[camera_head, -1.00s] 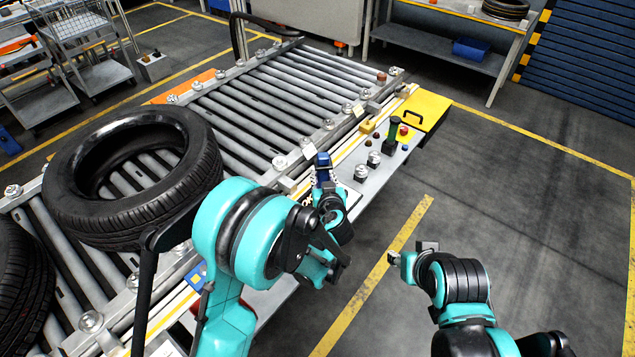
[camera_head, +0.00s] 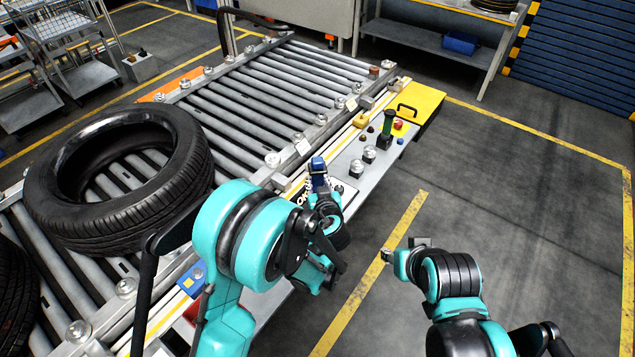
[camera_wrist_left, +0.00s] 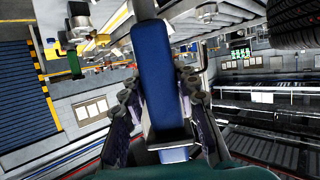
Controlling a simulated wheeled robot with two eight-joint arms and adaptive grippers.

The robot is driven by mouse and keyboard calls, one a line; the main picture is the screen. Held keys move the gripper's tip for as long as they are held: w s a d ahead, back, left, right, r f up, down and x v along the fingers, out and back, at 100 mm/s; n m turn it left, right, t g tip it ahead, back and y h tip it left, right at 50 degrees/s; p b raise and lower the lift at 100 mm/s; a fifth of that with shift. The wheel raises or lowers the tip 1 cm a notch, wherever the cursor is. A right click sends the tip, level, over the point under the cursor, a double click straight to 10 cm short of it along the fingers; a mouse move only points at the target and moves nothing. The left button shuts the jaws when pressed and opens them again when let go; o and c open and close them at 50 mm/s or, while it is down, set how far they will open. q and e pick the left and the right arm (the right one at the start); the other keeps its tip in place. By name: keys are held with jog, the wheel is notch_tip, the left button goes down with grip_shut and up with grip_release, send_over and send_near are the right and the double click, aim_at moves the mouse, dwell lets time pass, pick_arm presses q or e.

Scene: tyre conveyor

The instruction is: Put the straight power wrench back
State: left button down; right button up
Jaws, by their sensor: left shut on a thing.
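My left gripper (camera_head: 319,184) is shut on the straight power wrench, whose blue end (camera_head: 318,164) shows above the fingers in the head view. In the left wrist view its long blue body (camera_wrist_left: 153,75) lies between the two dark fingers (camera_wrist_left: 158,105). Its far end is cut off at the top of that view. The gripper holds it over the near part of the grey side shelf (camera_head: 350,175) along the conveyor. My right gripper (camera_head: 403,256) is over the floor to the right, empty as far as I see; its fingers are unclear.
A green-handled tool (camera_head: 387,125) stands upright on the shelf, near round metal fittings (camera_head: 369,153) and a red button (camera_head: 398,125). A yellow panel with a black handle (camera_head: 418,103) is at the shelf's far end. A large tyre (camera_head: 120,225) lies on the roller conveyor (camera_head: 260,105).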

pick_arm(q)
jog(key=c, duration=1.3)
grip_release()
jog(key=shift+o, duration=0.8)
